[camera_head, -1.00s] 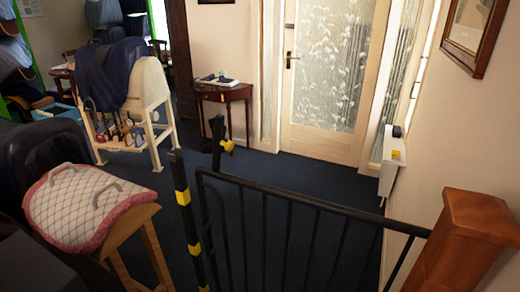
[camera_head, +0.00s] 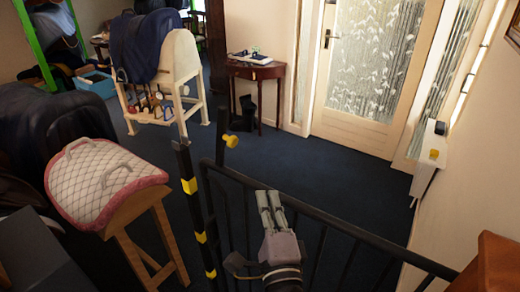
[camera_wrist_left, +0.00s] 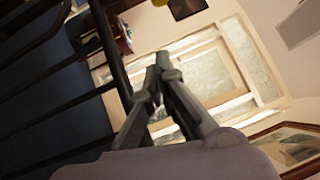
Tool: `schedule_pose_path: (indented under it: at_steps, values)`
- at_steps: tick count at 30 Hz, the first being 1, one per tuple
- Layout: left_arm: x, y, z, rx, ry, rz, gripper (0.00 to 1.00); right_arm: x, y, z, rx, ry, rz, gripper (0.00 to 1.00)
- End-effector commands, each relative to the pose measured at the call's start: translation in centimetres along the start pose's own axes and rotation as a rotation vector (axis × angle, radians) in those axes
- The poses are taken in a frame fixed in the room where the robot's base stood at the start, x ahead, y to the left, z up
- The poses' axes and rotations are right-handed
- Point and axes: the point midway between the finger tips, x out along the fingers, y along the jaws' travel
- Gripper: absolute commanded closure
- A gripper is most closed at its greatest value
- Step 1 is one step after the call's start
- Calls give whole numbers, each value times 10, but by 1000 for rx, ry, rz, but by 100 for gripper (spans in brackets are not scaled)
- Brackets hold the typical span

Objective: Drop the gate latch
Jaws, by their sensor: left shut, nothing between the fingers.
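The black barred gate (camera_head: 330,222) stands in the foreground of the head view. At its left end a short black upright piece with a yellow knob (camera_head: 231,141) rises above the top rail; it looks like the latch, standing up. A black post with yellow bands (camera_head: 189,186) stands just left of the gate end. My left gripper (camera_head: 269,197) is shut and empty, at the gate's top rail, right of and below the knob, apart from it. Its shut fingers (camera_wrist_left: 163,75) also show in the left wrist view, with dark gate bars at left. My right gripper is not in view.
A saddle stand with a quilted pad (camera_head: 105,180) is at left. A wooden newel post (camera_head: 495,262) is at lower right. A white wall unit (camera_head: 427,165) is at right. Blue floor (camera_head: 300,165) beyond the gate is clear up to the glazed door (camera_head: 375,65).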

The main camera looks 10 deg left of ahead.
Motion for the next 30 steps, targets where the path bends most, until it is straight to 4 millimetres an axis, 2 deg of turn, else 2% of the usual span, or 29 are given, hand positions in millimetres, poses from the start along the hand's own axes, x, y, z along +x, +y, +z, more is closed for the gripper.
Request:
schedule_pose_path:
  at_steps: [3, 14, 20, 30]
  values:
    - [0, -7, 4, 0, -13, -11, 100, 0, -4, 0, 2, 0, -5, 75]
    - [4, -7, 4, 0, -12, -11, 100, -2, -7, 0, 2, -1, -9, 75]
    - [32, -10, 5, 0, -13, -13, 100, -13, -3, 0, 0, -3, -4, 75]
    - [104, -10, 6, 0, -12, -11, 100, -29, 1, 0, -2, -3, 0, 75]
